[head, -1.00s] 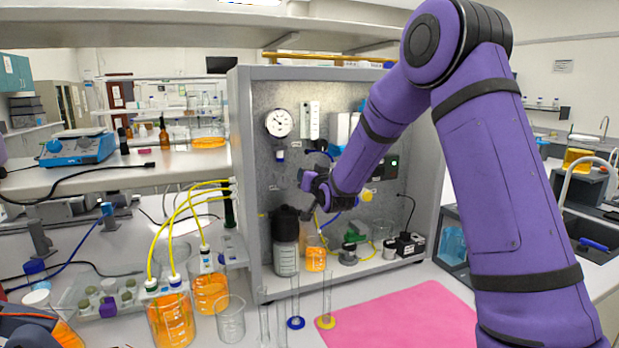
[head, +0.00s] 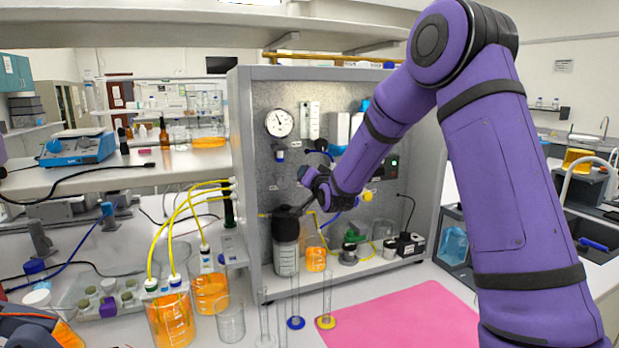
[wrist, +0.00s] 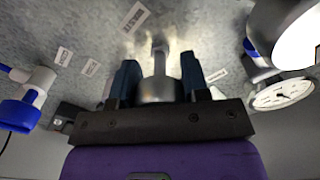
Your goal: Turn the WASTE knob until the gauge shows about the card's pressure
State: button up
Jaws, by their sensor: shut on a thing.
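My gripper (wrist: 159,70) is shut on a grey round knob (wrist: 157,90) on a stem from the metal panel; one dark finger is on each side of it. A tilted label (wrist: 130,17) beside it appears to read WASTE, though it is blurred. In the head view my gripper (head: 308,178) is at the panel, and my wrist hides the knob. The round white gauge (head: 279,123) is at the panel's upper left; it also shows edge-on in the wrist view (wrist: 282,93). Its exact reading is too small to tell. I cannot make out the pressure card.
A blue-handled valve (wrist: 22,115) is left of my gripper in the wrist view. A dark-capped bottle (head: 286,250) stands below my gripper. Beakers of orange liquid (head: 171,318) with yellow tubes stand at front left. The pink mat (head: 400,312) is bare.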

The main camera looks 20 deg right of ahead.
jog(key=o, duration=0.9)
jog(key=shift+o, duration=0.2)
jog(key=shift+s, duration=0.15)
jog(key=s, duration=1)
jog(key=shift+s, duration=0.3)
dwell(1.6)
